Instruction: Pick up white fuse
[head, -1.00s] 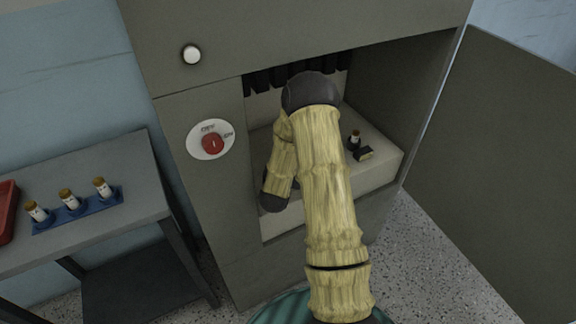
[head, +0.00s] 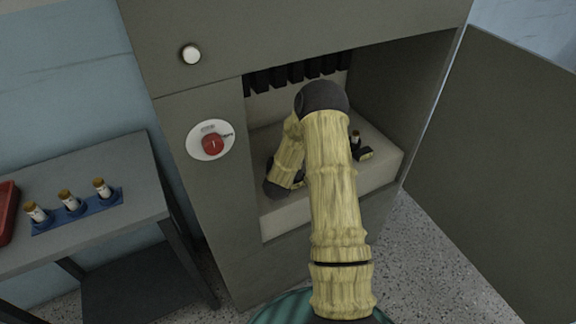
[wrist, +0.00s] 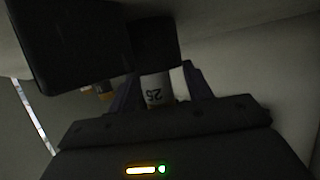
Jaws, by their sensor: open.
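In the wrist view a white fuse (wrist: 156,91) with an upside-down "25" on it stands between the fingers of my gripper (wrist: 158,77). Its upper end meets a dark block. The gripper is open, with a finger on each side of the fuse; I cannot tell whether either touches it. In the head view my arm hides the gripper and this fuse inside the cabinet.
The side table (head: 100,225) at left holds a blue rack (head: 80,212) with three fuses, and a red tray (head: 7,208). A red switch (head: 212,145) is on the cabinet front. The open cabinet door (head: 495,170) stands at right. Black holders (head: 295,72) line the cabinet's back.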

